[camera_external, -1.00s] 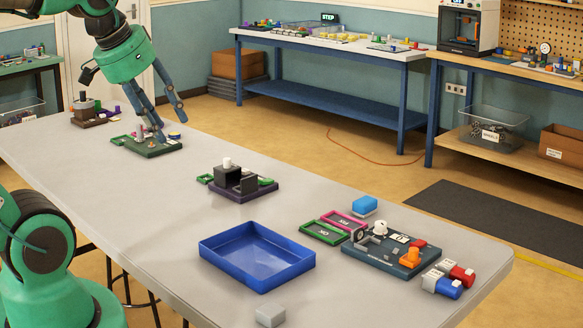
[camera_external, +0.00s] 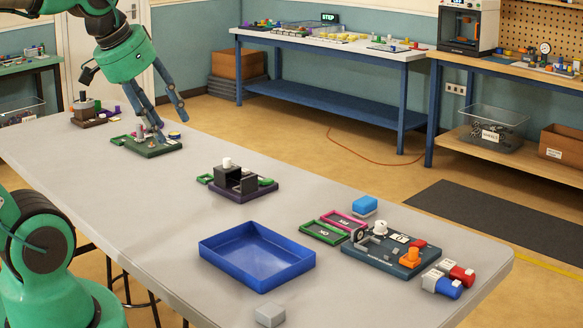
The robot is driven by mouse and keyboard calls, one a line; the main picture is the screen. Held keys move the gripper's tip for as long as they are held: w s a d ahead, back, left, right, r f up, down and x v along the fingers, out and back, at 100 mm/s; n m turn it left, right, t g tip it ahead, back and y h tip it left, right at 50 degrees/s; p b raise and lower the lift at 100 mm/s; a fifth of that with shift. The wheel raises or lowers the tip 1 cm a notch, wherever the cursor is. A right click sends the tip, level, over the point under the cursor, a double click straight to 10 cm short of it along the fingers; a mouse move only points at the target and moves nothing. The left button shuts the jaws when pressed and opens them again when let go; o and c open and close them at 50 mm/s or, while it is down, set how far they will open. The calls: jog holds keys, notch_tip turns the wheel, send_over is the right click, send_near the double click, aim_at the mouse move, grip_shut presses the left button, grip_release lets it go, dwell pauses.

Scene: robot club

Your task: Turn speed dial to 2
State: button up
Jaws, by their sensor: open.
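My gripper (camera_external: 173,130) is at the far left part of the table, pointing down with its two fingers spread apart. One fingertip is low over a dark green board (camera_external: 152,151) and hides part of it; I cannot tell whether it touches. The other finger is to the right, clear of the board. Small parts stand on this board, too small to read. No dial marked as speed can be made out.
A purple-based board (camera_external: 240,195) with black blocks stands mid-table. Another small board (camera_external: 90,117) is left of my gripper.

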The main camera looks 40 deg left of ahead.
jog(key=w+d+r+m+g+p, duration=0.15)
jog(key=w+r, duration=0.25)
jog(key=w, duration=1.2)
jog(key=m+g+p, duration=0.3)
jog(key=g, duration=0.1)
send_over(381, 223)
notch_tip(381, 223, down, 27)
jog(key=shift+w, duration=0.1)
notch_tip(381, 223, down, 14)
jog(key=b, duration=0.2)
jog(key=shift+r+b, duration=0.15)
jog(key=shift+b, duration=0.2)
